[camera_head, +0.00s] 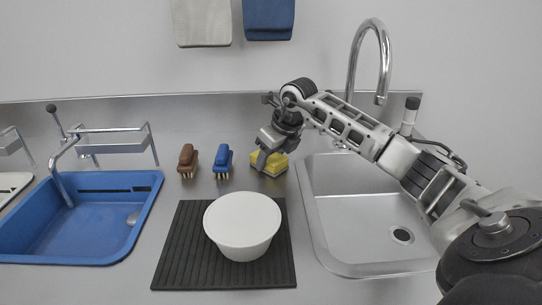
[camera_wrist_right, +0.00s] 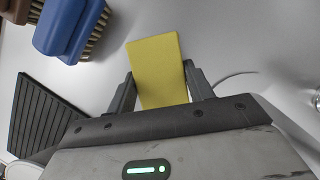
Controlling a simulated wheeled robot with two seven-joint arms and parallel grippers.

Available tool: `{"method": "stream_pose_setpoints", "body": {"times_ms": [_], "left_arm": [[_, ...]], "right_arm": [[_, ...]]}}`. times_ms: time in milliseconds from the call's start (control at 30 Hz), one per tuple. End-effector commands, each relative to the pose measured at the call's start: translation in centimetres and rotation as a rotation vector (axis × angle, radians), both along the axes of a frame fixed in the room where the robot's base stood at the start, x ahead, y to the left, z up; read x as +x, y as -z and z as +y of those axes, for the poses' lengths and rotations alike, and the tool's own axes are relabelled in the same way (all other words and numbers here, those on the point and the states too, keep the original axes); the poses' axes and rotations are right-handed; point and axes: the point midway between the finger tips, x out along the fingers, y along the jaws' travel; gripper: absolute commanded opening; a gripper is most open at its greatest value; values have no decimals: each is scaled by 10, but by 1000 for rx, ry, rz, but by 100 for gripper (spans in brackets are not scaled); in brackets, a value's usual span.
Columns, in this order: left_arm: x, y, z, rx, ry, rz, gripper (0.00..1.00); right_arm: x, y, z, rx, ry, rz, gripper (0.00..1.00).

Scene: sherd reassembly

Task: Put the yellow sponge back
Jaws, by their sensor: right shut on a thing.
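The yellow sponge (camera_head: 276,164) is at the back of the counter, to the right of the blue brush. My right gripper (camera_head: 264,160) reaches down over it and partly hides it in the head view. In the right wrist view the sponge (camera_wrist_right: 157,68) stands out between the two fingers of my right gripper (camera_wrist_right: 160,88), which are shut on its sides. Whether the sponge touches the counter I cannot tell. My left gripper is not in view.
A blue brush (camera_head: 222,158) and a brown brush (camera_head: 187,160) stand left of the sponge. A white bowl (camera_head: 242,222) sits on a black ribbed mat (camera_head: 178,262). A steel sink (camera_head: 365,215) is at right, a blue sink (camera_head: 80,215) at left.

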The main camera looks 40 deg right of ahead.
Motion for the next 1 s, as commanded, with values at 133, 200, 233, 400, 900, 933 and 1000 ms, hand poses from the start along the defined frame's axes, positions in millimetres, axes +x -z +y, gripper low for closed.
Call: {"method": "stream_pose_setpoints", "body": {"times_ms": [133,200,233,400,900,933,1000], "left_arm": [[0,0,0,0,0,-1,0],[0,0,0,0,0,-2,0],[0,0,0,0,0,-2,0],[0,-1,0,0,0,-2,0],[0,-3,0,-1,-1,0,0],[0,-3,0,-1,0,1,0],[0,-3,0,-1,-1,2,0]], "right_arm": [[0,2,0,0,0,0,74],[0,1,0,0,0,1,74],[0,1,0,0,0,1,74],[0,0,0,0,0,0,74],[-32,-79,-4,-2,1,-3,74],[-35,-84,-3,-2,1,-3,74],[-39,-95,-4,-2,1,-3,74]]}}
